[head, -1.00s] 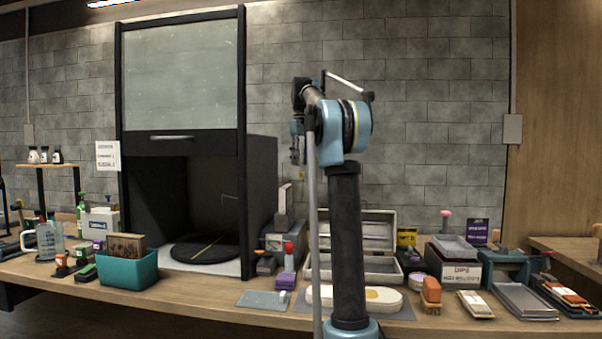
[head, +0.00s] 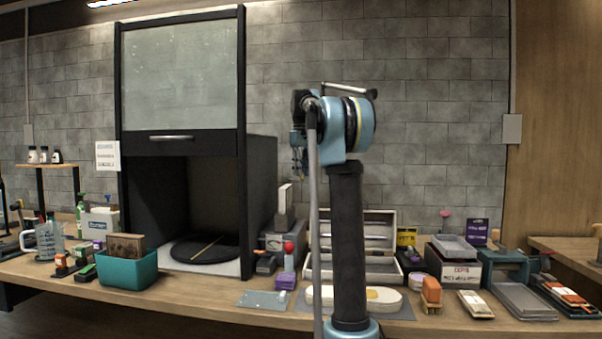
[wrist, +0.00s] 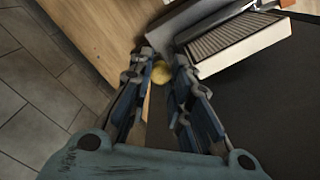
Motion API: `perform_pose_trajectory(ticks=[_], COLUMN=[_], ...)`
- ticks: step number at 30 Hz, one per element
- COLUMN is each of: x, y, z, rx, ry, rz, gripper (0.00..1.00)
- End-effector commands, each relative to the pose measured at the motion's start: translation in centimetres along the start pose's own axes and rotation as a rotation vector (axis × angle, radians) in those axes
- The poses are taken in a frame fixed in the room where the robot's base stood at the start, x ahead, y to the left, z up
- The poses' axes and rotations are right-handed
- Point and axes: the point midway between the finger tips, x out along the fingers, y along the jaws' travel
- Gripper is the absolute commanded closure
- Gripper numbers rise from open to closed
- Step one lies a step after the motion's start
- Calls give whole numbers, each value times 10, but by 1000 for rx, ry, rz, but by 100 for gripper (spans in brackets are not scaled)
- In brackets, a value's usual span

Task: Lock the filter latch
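In the wrist view a small round yellow knob (wrist: 160,73), which may be the filter latch, shows between my gripper's fingertips (wrist: 162,58). The fingers stand apart, with a gap on each side of the knob; I cannot tell how far beyond the tips it lies. To its right is a pale housing with a grey pleated filter (wrist: 235,42). In the head view my gripper (head: 298,160) points down, above the bench and right of the dark booth. The latch cannot be made out in the head view.
The dark booth (head: 258,200) stands left of my arm. An open case (head: 380,222) lies behind my arm on the bench. A teal bin (head: 127,270) stands at the left. A dark flat surface (wrist: 270,110) fills the wrist view's right side, with floor tiles (wrist: 40,85) at left.

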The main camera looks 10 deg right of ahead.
Motion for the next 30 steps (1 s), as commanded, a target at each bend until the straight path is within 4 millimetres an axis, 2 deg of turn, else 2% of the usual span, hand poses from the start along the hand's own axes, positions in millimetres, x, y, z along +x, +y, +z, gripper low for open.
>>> perform_pose_trajectory(ticks=[19,30], x=[0,0], y=[-3,-13], z=[2,9], rx=[79,345], ry=[0,0], rz=[1,1], gripper=[100,100])
